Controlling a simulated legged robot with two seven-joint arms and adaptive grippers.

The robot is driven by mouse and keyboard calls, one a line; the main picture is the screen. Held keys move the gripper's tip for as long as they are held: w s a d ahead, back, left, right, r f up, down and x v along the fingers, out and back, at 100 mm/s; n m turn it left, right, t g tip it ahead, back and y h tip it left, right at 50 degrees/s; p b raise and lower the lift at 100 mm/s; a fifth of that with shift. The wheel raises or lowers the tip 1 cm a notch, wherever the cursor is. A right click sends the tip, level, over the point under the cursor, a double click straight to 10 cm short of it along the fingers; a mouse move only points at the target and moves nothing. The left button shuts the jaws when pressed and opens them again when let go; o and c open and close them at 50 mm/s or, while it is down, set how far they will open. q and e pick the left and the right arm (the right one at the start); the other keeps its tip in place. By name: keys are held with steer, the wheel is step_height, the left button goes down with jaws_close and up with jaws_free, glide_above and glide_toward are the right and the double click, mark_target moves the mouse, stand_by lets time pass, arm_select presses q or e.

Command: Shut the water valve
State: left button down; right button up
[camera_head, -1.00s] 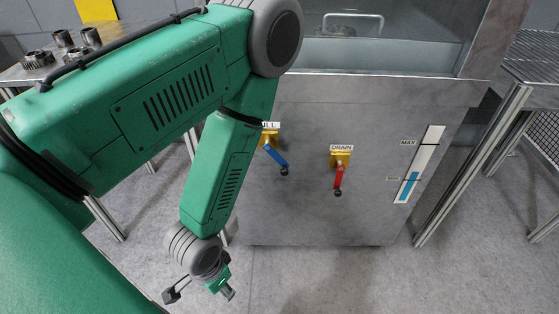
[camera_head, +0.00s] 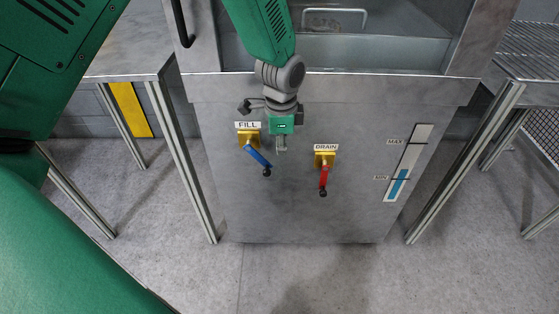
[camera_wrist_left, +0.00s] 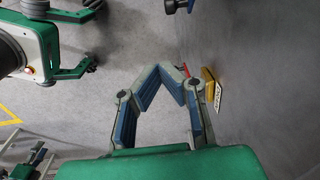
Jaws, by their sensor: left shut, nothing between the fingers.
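The FILL valve has a blue lever (camera_head: 258,156) on a yellow body (camera_head: 247,139), slanting down to the right to a black knob. The DRAIN valve has a red lever (camera_head: 324,178) on a yellow body (camera_head: 325,159), hanging nearly straight down. My left gripper (camera_head: 281,146) is shut and empty, pointing down in front of the panel, above and right of the blue lever and apart from its knob. In the left wrist view its fingers (camera_wrist_left: 165,68) meet, partly covering the red lever (camera_wrist_left: 184,70) beside a yellow body (camera_wrist_left: 208,79).
The valves sit on the front of a grey metal tank (camera_head: 300,215). A level gauge (camera_head: 408,163) with MAX and MIN marks is at its right. A table (camera_head: 130,62) stands left and a wire rack (camera_head: 525,65) right. The floor in front is clear.

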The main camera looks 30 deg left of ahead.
arm_select(q)
step_height(320, 180, up, 2)
steer(key=w, duration=0.2)
steer(key=b, duration=0.3)
glide_toward(272, 167)
steer(key=d+f, duration=0.4)
steer(key=shift+m, duration=0.4)
steer(key=a+f, duration=0.1)
steer(key=s+a+f, duration=0.1)
steer(key=shift+s+a+f+b, duration=0.35)
steer(key=shift+f+b, duration=0.05)
steer(key=shift+d, duration=0.1)
